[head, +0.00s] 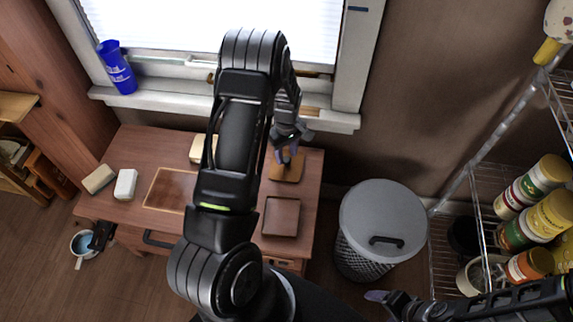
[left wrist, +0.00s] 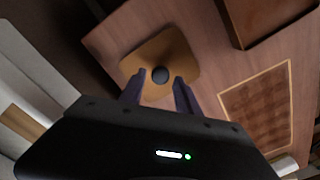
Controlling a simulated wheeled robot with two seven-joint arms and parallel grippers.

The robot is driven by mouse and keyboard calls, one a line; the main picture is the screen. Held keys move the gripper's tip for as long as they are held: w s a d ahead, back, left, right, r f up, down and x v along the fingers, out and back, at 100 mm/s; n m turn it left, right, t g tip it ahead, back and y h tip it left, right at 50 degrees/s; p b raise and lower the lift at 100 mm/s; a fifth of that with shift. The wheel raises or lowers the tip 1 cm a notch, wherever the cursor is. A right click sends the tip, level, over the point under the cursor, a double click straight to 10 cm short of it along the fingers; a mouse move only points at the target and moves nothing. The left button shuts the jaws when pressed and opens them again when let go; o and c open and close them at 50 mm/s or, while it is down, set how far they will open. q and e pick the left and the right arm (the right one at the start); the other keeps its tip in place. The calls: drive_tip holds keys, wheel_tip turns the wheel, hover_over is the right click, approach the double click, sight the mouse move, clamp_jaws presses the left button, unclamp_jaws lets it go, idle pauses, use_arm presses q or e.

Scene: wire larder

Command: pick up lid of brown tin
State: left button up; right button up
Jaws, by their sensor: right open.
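A tan-brown square lid with rounded corners (left wrist: 183,55) and a dark round knob (left wrist: 160,75) shows in the left wrist view. In the head view the brown tin (head: 287,173) stands at the back right of the wooden table, partly behind my gripper. My left gripper (head: 287,155) is right over it, pointing down. In the left wrist view its two fingers (left wrist: 158,93) are apart, with the knob just ahead and between them; I cannot tell whether they touch it. My right gripper (head: 378,297) is open and empty at the lower right, away from the table.
A dark brown square tray (head: 281,216) and a framed woven panel (head: 166,189) are on the table (head: 135,155). A cream box (head: 200,149) is partly behind my left arm. A lidded bin (head: 385,215) stands right of the table, then a wire rack (head: 478,200) with several tins.

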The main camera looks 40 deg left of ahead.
use_arm(q)
wheel_tip(320, 180, down, 3)
drive_tip(key=shift+r, duration=0.15)
drive_tip(key=shift+c, duration=0.2)
idle(0.3)
clamp_jaws()
